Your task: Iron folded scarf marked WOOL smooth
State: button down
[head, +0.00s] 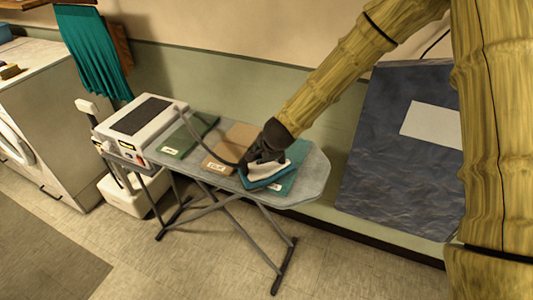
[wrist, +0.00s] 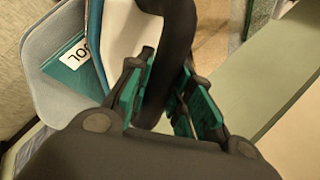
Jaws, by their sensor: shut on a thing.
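The folded teal scarf (head: 288,184) lies towards the right end of the ironing board (head: 313,178). My gripper (head: 265,152) is shut on the iron's dark handle (wrist: 178,40). The wrist view shows its green-padded fingers (wrist: 170,100) on either side of that handle.
A tan folded cloth (head: 232,144) and a green one (head: 188,137), both labelled, lie left of the scarf. A white iron station (head: 138,122) stands at the board's left end, with a dark cord running to the iron. A dark blue panel (head: 385,150) is at right.

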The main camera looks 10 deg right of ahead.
jog(key=shift+s+a+r+p, duration=0.15)
jog(key=shift+s+r+p, duration=0.05)
jog(key=shift+r+p, duration=2.95)
jog(key=shift+r, duration=0.95)
jog(key=shift+f, duration=0.15)
